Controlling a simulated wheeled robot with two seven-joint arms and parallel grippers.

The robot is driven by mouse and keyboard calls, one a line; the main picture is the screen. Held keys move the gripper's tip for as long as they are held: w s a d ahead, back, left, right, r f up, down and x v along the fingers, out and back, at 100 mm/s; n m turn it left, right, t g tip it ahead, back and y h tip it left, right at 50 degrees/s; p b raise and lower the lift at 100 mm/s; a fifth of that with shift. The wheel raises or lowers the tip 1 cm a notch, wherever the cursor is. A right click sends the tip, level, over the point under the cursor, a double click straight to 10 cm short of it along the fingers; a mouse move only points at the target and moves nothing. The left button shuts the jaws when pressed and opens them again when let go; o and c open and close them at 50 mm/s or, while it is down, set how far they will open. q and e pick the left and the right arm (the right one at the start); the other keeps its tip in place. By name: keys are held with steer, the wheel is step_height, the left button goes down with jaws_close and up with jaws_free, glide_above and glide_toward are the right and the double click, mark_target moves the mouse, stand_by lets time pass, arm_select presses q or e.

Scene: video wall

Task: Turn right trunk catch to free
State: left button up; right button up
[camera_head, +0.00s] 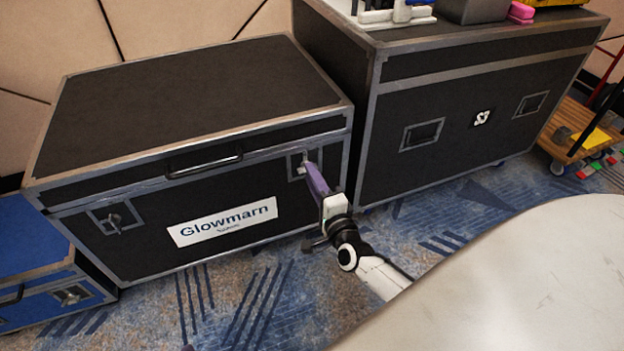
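The trunk (190,95) is a black case with grey metal edges, its lid down, and a white "Glowmarn" label on its front. Its right catch (298,166) sits in a metal plate at the front right, partly hidden by my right gripper (308,170). The purple fingers of that gripper reach up to the catch and overlap it. I cannot tell whether they are closed on it or which way the catch is turned. The left catch (115,221) is in plain view. A small purple tip at the bottom edge looks like my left gripper (187,348).
A taller black case (450,135) marked "S3" stands close to the right of the trunk. A blue case (35,265) is at the left. A pale surface (510,285) fills the bottom right. Patterned carpet (250,295) lies open in front.

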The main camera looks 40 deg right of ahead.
steer(key=shift+w, duration=0.3)
jaws_close()
